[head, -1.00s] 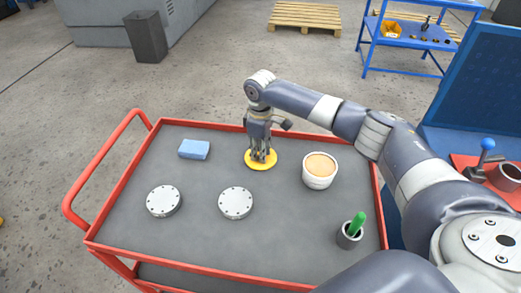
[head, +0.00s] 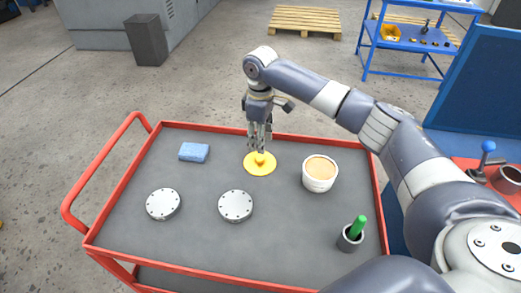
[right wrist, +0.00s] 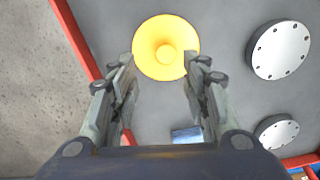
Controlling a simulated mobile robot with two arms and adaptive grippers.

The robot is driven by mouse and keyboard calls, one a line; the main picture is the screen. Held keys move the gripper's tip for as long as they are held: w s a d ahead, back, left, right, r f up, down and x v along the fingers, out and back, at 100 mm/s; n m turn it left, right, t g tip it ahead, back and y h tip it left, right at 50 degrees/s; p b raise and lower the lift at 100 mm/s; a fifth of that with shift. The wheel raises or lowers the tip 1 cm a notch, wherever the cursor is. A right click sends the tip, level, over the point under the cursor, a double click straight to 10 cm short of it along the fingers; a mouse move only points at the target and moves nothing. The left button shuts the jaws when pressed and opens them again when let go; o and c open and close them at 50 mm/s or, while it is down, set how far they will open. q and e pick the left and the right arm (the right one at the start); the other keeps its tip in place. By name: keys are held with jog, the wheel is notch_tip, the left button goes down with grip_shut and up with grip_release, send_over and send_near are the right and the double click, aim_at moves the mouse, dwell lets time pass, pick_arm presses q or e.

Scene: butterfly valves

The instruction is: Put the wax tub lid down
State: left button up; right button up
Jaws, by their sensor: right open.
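The yellow wax tub lid (head: 260,168) lies flat on the grey cart top, knob up, between the blue block and the tub. My right gripper (head: 260,146) is open and empty, just above the lid's knob. In the right wrist view the lid (right wrist: 166,47) shows beyond and between the open fingertips (right wrist: 160,65). The white wax tub (head: 320,178) stands uncovered to the right of the lid, with orange-tan wax inside. My left gripper is not in view.
A blue block (head: 194,152) lies left of the lid. Two round metal discs (head: 163,204) (head: 236,206) lie nearer the front. A dark cup (head: 347,240) with a green-handled tool (head: 357,227) stands front right. The cart's red rim (head: 200,272) surrounds the top.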

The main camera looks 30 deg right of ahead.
jog(key=shift+r, duration=2.6)
